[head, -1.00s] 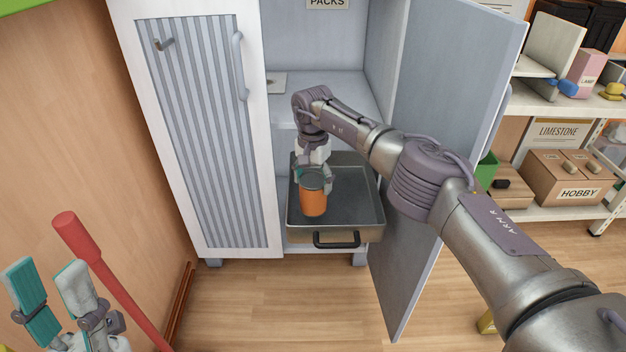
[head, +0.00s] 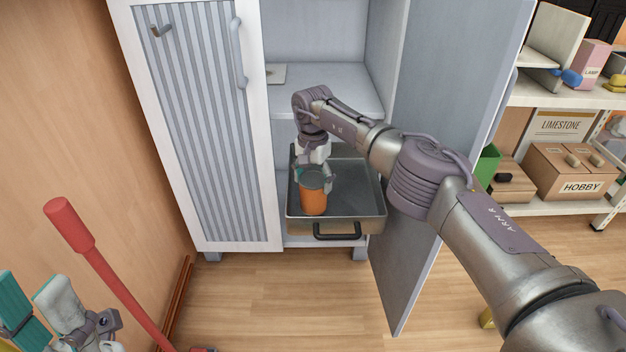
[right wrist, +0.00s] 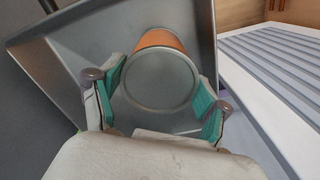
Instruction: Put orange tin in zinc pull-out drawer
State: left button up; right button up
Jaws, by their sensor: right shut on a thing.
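The orange tin (head: 313,201) has a grey top and stands upright within the outline of the zinc pull-out drawer (head: 357,226). I cannot tell whether its base touches the drawer floor. My right gripper (head: 314,175) is shut on the tin near its top, from above. In the right wrist view, the tin's grey lid (right wrist: 160,80) lies between the teal pads of the right gripper (right wrist: 160,92), with the drawer (right wrist: 60,45) around it. The drawer is pulled out and has a black front handle. My left gripper (head: 42,312) is open and empty at the lower left.
The cabinet's ribbed left door (head: 200,130) is closed, and its grey right door (head: 455,110) stands open beside my right arm. A red-handled tool (head: 110,275) leans at the left. Shelves with a HOBBY box (head: 575,172) stand right.

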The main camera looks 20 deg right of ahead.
jog(key=shift+f+b, duration=0.35)
jog(key=shift+f, duration=0.05)
jog(key=o, duration=1.5)
notch_tip(320, 180, up, 12)
